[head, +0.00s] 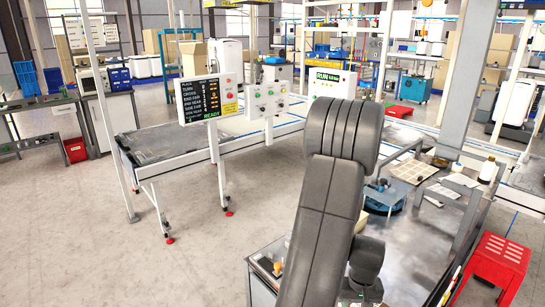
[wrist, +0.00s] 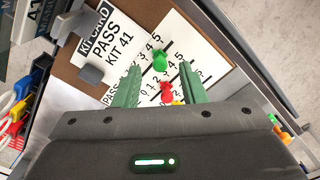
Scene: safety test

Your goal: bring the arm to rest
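My arm (head: 325,215) rises grey in the middle of the head view, its thick rounded joint at the top. My gripper (wrist: 159,66) shows in the wrist view with two green fingers apart and nothing visibly held between them. Beyond the fingers lies a brown board (wrist: 73,68) with white cards, one reading "KIT CARD PASS KIT 41" (wrist: 105,38). A green peg (wrist: 160,60) and a red peg (wrist: 167,92) stand on a numbered card, seen between the fingers. Whether the fingers touch the card cannot be told. The gripper is not distinguishable in the head view.
A metal workbench (head: 407,262) with small items lies right of my arm. A red stool (head: 494,265) stands at the right. A grey-topped conveyor table (head: 165,142) with a "READY" display (head: 210,100) stands left. Open floor (head: 95,230) spreads at the lower left.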

